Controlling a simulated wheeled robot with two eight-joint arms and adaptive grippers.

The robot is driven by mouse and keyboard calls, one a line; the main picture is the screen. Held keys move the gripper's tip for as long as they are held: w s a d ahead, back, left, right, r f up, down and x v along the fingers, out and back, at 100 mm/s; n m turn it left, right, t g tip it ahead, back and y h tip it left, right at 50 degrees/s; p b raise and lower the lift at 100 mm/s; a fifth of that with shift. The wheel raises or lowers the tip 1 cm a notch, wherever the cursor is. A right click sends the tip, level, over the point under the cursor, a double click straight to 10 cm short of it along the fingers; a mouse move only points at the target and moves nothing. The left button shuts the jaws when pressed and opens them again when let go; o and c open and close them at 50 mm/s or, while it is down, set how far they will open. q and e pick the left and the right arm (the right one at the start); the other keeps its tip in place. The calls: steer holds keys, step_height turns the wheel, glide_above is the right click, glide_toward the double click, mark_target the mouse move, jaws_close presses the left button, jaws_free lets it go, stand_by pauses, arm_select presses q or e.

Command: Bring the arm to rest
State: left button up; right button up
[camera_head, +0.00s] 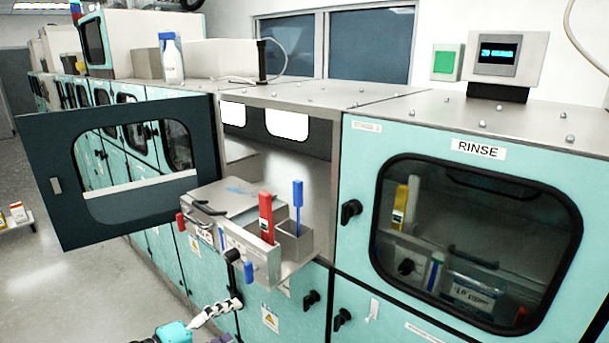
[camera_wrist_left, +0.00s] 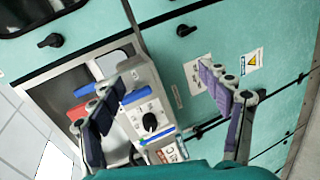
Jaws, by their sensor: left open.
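My left gripper (camera_head: 225,318) is low in the head view, in front of the teal cabinets and below the pulled-out grey module (camera_head: 299,244). In the left wrist view my left gripper (camera_wrist_left: 160,88) has its two purple-padded fingers wide apart, with nothing held between them. The left finger overlaps part of the module (camera_wrist_left: 143,82) in that picture; I cannot tell whether they touch. The right finger shows in front of the teal panel. Only a short teal part of my left arm (camera_head: 172,333) shows at the bottom edge. My right gripper is not in view.
A dark-framed door (camera_head: 45,140) stands open at left. The module holds a red-handled tool (camera_head: 266,216) and a blue-handled tool (camera_head: 298,194). The closed RINSE unit (camera_head: 357,260) is at right. A white bottle (camera_head: 172,62) stands on top. Grey floor (camera_head: 75,285) is free at left.

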arm_select(q)
steer(key=s+d+f+m+g+y, duration=0.3)
steer(key=s+d+f, duration=0.2)
steer(key=s, duration=0.1)
steer(key=s+a+f+m+g+y, duration=0.1)
steer(key=s+a+f+m+y, duration=0.1)
steer(key=s+m+y, duration=0.3)
steer(key=s+a+y, duration=0.1)
steer(key=s, duration=0.2)
steer(key=shift+f+m, duration=0.3)
